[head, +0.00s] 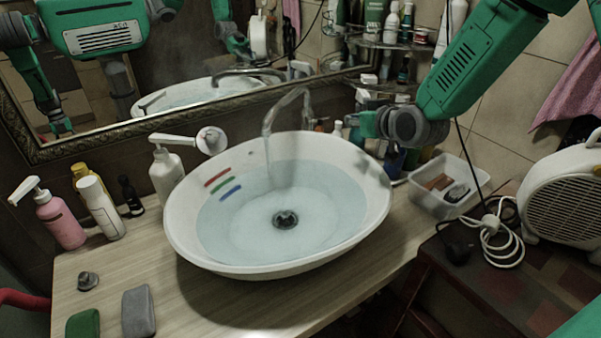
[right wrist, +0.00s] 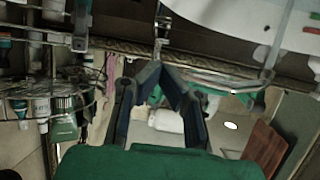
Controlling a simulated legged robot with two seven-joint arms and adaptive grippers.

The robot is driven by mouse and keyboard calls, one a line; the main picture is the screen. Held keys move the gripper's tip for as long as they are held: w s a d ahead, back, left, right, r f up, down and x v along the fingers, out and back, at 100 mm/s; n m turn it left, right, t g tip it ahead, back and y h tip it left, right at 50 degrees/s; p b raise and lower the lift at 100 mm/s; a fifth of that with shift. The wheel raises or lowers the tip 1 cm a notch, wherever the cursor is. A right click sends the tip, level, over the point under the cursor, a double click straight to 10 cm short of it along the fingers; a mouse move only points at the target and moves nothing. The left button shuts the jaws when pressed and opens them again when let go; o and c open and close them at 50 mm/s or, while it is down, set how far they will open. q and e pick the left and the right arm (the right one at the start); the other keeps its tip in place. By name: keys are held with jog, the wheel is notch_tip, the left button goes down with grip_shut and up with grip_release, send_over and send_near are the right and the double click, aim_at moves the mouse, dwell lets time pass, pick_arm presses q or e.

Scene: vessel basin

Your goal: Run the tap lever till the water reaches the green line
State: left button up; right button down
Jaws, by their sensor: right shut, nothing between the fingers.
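The white oval basin (head: 180,235) stands on the wooden counter and holds clear water (head: 250,240). A stream runs from the curved metal tap (head: 290,97) into it. Red (head: 217,177), green (head: 222,184) and blue (head: 231,192) lines mark the basin's left inner wall. The water edge lies close to these marks; I cannot tell exactly where it meets the green one. My right gripper (head: 350,120) is shut and empty, right of the tap near its lever (head: 309,112). Its fingers (right wrist: 163,75) also show in the right wrist view. My left gripper is out of view.
A clear tray (head: 432,205) and a white heater (head: 565,190) are at the right. A mirror (head: 180,90) and a loaded corner shelf (head: 395,45) are behind.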

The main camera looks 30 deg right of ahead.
jog(key=w+r+g+p, duration=0.25)
jog(key=w+r, duration=0.25)
jog(key=r, duration=0.3)
jog(key=shift+g, duration=0.25)
jog(key=p+x, duration=0.1)
jog(key=x, duration=0.9)
jog(key=shift+s+d+f, duration=0.1)
jog(key=shift+s, duration=0.1)
jog(key=shift+s+f+p, duration=0.15)
jog(key=shift+f+p, duration=0.05)
jog(key=shift+f, duration=0.4)
jog(key=shift+s+f+p, duration=0.2)
jog(key=shift+f, duration=0.35)
jog(key=shift+s+f, duration=0.4)
jog(key=shift+f, duration=0.3)
